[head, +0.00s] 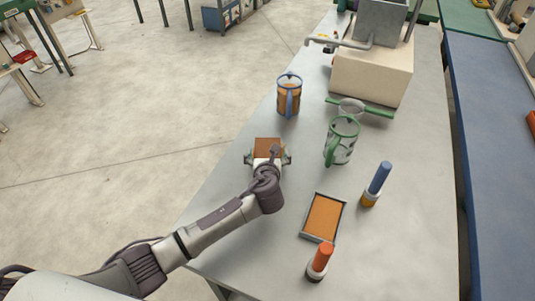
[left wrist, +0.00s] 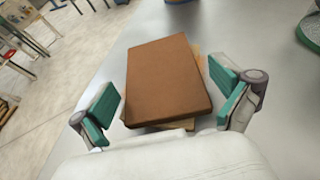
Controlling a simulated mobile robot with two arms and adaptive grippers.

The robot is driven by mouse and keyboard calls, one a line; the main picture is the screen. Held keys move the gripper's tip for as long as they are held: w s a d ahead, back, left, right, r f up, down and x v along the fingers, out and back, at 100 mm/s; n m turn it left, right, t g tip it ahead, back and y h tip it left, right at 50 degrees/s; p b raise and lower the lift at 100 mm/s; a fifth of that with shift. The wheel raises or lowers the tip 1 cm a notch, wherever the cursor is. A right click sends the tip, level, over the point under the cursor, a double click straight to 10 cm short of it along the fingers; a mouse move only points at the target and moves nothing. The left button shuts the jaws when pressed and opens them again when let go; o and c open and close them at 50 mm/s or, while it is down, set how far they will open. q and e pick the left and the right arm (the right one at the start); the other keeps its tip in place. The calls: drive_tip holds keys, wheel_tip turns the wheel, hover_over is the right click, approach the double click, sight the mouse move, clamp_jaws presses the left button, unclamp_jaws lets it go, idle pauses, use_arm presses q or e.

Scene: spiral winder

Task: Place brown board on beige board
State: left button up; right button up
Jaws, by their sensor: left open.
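The brown board (left wrist: 165,80) lies on top of the beige board (left wrist: 201,62), turned slightly against it. Only the edges of the beige board show, at the right and near sides. The brown board also shows in the head view (head: 267,146), at the table's left edge beyond my left gripper (head: 267,159). My left gripper is open, with its green fingers to either side of the brown board's near end. A gap shows between each finger and the board. My right gripper is not in view.
A dark-rimmed tray with an orange surface (head: 323,217) lies nearer, to the right. A red-topped stamp (head: 319,262), a blue-topped stamp (head: 376,184), a green-rimmed mug (head: 341,141) and a blue-rimmed mug (head: 288,97) stand around. A machine (head: 371,75) stands at the back.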

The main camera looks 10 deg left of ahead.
use_arm(q)
drive_tip(key=shift+r, duration=0.2)
drive_tip(key=v, duration=1.2)
drive_tip(key=shift+r, duration=0.1)
